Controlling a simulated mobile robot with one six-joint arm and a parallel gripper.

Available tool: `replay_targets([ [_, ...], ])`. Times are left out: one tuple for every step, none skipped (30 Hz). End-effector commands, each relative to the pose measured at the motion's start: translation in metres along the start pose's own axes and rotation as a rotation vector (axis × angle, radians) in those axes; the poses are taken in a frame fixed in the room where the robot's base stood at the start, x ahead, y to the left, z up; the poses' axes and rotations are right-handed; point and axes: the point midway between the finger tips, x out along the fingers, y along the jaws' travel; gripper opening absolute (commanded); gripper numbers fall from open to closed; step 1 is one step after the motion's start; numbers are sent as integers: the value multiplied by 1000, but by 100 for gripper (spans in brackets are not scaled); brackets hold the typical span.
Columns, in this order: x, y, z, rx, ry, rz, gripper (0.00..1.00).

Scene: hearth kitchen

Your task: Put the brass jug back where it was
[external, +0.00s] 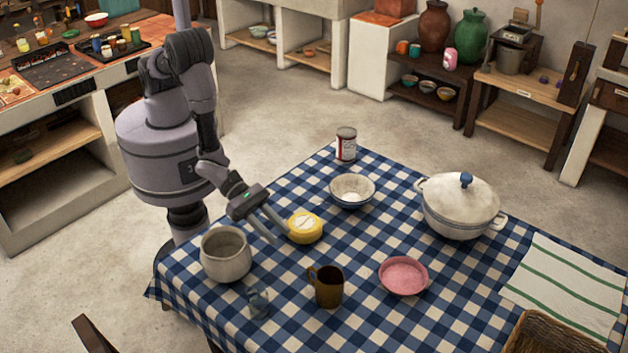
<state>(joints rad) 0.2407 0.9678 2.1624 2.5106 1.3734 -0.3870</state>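A brass-brown jug (329,288) with a handle on its left side stands upright on the checked tablecloth (352,325), near the table's front. My gripper (281,236) is over the left part of the table, behind and to the left of the jug and apart from it. Its two fingers are spread with a gap between them, and I see nothing held. The fingertips are close to the left side of a round yellow item (305,228); I cannot tell whether they touch it.
A grey pot (226,255) and a clear glass (259,303) stand left of the jug. A pink bowl (403,277) is to its right. A patterned bowl (352,191), a can (346,144) and a lidded white pot (459,208) stand farther back. A striped cloth (565,285) and basket (550,335) are at right.

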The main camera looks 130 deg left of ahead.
Motion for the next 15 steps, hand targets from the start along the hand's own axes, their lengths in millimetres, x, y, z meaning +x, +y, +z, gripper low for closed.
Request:
replay_targets([
  [-6,0,1,1,0,-1,32],
  [-8,0,1,1,-1,0,32],
  [-11,3,6,-5,-7,12,32],
  [-12,9,14,-16,-17,35,32],
  [-15,19,27,-36,-35,73,32],
  [-22,40,52,-78,-65,150,32],
  [-30,61,76,-124,-96,227,32],
  [-44,86,101,-185,-130,317,32],
  [-71,124,134,-290,-175,453,32],
  [-97,152,154,-388,-206,558,32],
  [-128,179,170,-499,-236,663,32],
  [-175,210,182,-675,-268,798,32],
  [-212,228,184,-824,-286,890,32],
  [-247,239,181,-981,-296,967,32],
  [-289,244,170,-1200,-297,1046,32],
])
